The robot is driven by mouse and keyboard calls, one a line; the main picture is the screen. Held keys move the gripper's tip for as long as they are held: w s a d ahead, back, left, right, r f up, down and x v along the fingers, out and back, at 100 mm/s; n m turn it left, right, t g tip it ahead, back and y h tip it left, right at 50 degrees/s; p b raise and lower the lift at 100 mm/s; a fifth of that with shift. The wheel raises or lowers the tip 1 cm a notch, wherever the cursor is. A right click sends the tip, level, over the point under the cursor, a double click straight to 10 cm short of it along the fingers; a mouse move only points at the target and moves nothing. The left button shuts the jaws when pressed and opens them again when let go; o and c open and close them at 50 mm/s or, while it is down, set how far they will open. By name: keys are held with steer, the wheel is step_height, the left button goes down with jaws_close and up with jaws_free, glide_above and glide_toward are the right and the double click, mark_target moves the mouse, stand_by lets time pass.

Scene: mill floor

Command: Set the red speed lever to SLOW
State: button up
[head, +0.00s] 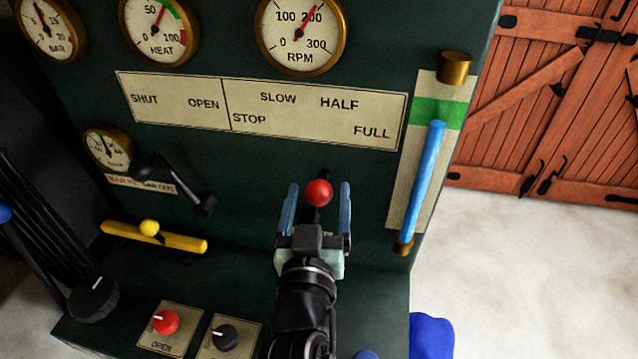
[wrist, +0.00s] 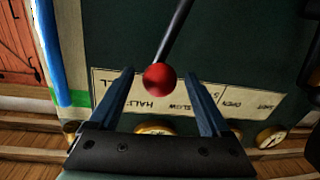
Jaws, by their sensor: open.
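The red speed lever (head: 319,192) has a round red knob on a dark rod and stands below the label plate (head: 262,110), which reads STOP, SLOW, HALF and FULL. Its knob also shows in the wrist view (wrist: 159,80). My gripper (head: 317,195) is open, with one blue finger on each side of the knob. In the wrist view my gripper (wrist: 160,85) shows a gap between each finger and the knob. The lower part of the rod is hidden behind my gripper in the head view.
A black-handled lever (head: 180,185) and a yellow bar handle (head: 153,237) are to the left. A red knob (head: 165,322) and a black knob (head: 224,336) sit on the lower ledge. A blue gauge tube (head: 424,180) stands at the right.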

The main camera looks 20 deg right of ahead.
steer(key=shift+w+d, duration=0.35)
steer(key=shift+w, duration=0.25)
jaws_close()
